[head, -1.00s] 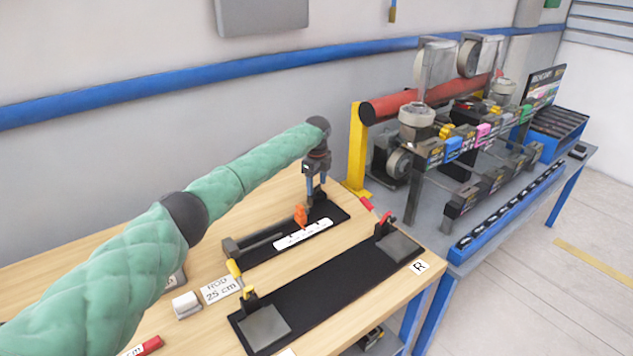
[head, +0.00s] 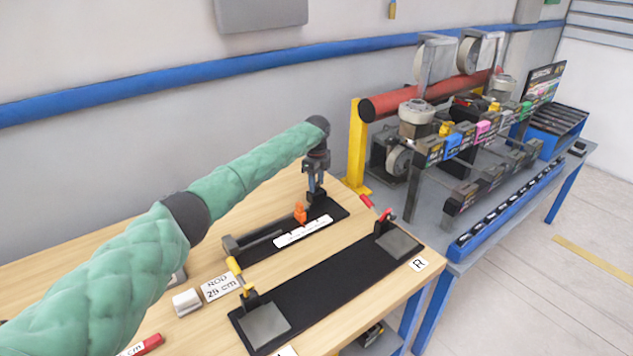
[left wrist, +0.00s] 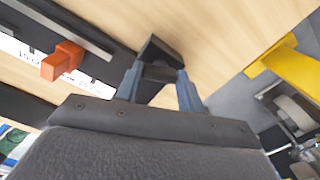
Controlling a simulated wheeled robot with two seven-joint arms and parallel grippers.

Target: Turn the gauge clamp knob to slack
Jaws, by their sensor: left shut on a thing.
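The gauge is a black base (head: 263,249) on the wooden bench, with a metal rail, a white scale strip (head: 303,233) and an orange pointer (head: 300,212). The pointer also shows at the upper left of the left wrist view (left wrist: 62,60). My left gripper (head: 314,190) points down at the gauge's far right end, just beyond the pointer. Its blue fingers are shut on a dark piece (left wrist: 154,58), which appears to be the clamp knob. The fingers hide much of it, so its turn angle cannot be read. My right gripper is not in view.
A black mat (head: 325,287) with two grey plates and red and yellow clamps lies in front of the gauge. A yellow post (head: 357,150) and a machine bench stand right.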

